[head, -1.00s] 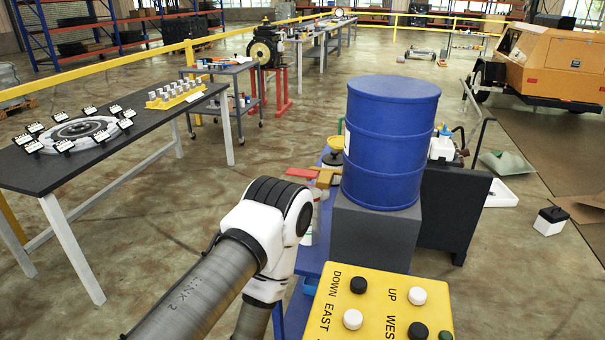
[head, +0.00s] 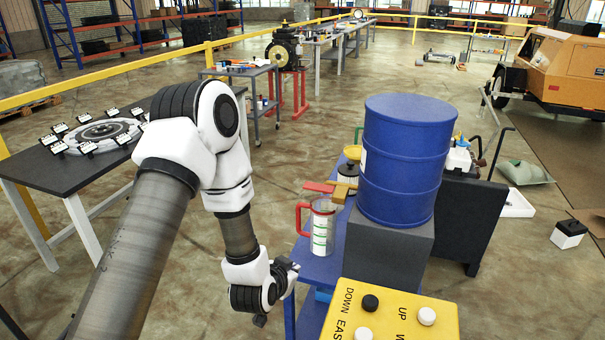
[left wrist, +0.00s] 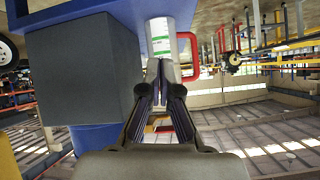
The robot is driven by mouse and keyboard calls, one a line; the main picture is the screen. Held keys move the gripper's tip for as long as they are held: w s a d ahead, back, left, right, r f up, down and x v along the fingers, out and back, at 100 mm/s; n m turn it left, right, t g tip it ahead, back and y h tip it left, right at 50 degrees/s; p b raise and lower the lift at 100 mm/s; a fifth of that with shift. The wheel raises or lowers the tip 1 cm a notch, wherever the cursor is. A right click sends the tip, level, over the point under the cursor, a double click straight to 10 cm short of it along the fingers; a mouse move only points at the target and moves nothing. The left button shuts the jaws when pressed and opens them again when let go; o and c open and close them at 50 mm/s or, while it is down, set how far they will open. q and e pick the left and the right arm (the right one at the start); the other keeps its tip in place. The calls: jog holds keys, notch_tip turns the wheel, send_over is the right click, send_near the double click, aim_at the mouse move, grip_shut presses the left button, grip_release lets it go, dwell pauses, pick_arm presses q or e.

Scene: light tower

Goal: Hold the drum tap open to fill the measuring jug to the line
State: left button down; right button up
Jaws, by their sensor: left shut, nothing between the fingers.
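The blue drum (head: 402,165) lies upright on a grey block on the blue bench (head: 318,267). Its brass tap (head: 343,190) has a red lever (head: 319,187) pointing left. The clear measuring jug (head: 322,230), with a red handle and green marks, stands below the tap; its fill level cannot be told. My left gripper (head: 291,271) is shut and empty, in front of the jug and lower left of it, apart from the lever. In the left wrist view its fingers (left wrist: 160,72) point toward the jug (left wrist: 162,38). My right gripper is not in view.
A yellow button box (head: 395,315) is in the near foreground, right of my left gripper. A dark can (head: 347,172) stands behind the tap. The dark table (head: 60,175) is at left. Open floor lies between the table and the bench.

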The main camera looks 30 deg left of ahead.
pick_arm(q)
jog(key=w+a+r+n+t+p, duration=0.1)
jog(key=w+a+r+t, duration=0.1)
jog(key=r, duration=0.8)
jog(key=w+a+r+n+t+y+p, duration=0.1)
jog(key=w+a+r+t, duration=0.1)
jog(key=r, duration=0.9)
jog(key=shift+w+r+n+y, duration=0.2)
jog(key=shift+w+n+y, duration=0.15)
jog(key=shift+w, duration=0.25)
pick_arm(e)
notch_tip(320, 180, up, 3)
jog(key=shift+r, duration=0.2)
pick_arm(q)
jog(key=shift+w+a, duration=0.1)
jog(key=shift+p, duration=0.3)
jog(key=p, duration=0.3)
send_over(319, 188)
jog(key=s+a, duration=0.3)
jog(key=a, duration=0.1)
notch_tip(319, 188, down, 2)
jog(key=f, duration=0.3)
jog(key=f+p, duration=0.1)
jog(key=shift+w+d+f, duration=0.15)
jog(key=shift+w+f, duration=0.1)
jog(key=shift+f, duration=0.05)
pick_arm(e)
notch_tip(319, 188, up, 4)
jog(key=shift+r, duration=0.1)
